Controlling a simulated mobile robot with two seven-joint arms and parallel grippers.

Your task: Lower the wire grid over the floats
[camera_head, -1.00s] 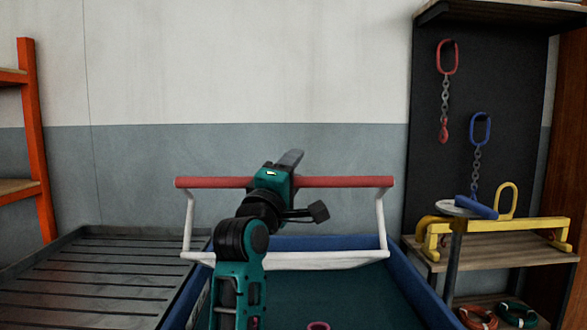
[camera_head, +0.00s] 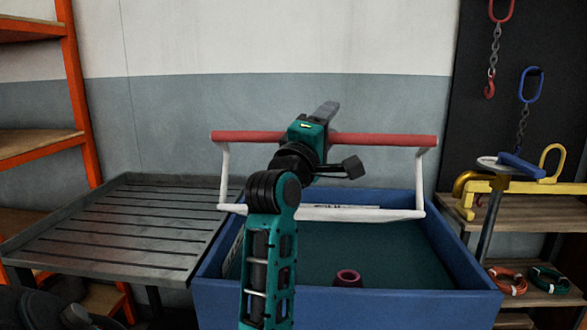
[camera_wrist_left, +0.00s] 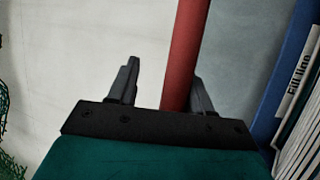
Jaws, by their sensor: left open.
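The wire grid (camera_head: 330,213) shows edge-on as a pale bar across the back of the blue tub (camera_head: 350,308). White uprights join it to a red handle bar (camera_head: 385,140). My left gripper (camera_head: 325,115) is at the middle of the bar. In the left wrist view the open fingers stand on either side of the bar (camera_wrist_left: 185,50), with a gap at the left finger. One reddish float (camera_head: 347,278) shows in the tub's dark green interior; any others cannot be made out. My right gripper is not in view.
A grey slatted tray table (camera_head: 130,235) stands left of the tub, beside an orange shelf rack (camera_head: 78,90). On the right, a wooden bench (camera_head: 530,212) holds a yellow lifting beam (camera_head: 510,187), near hanging chain hooks. A "Fill line" label (camera_wrist_left: 298,70) shows in the left wrist view.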

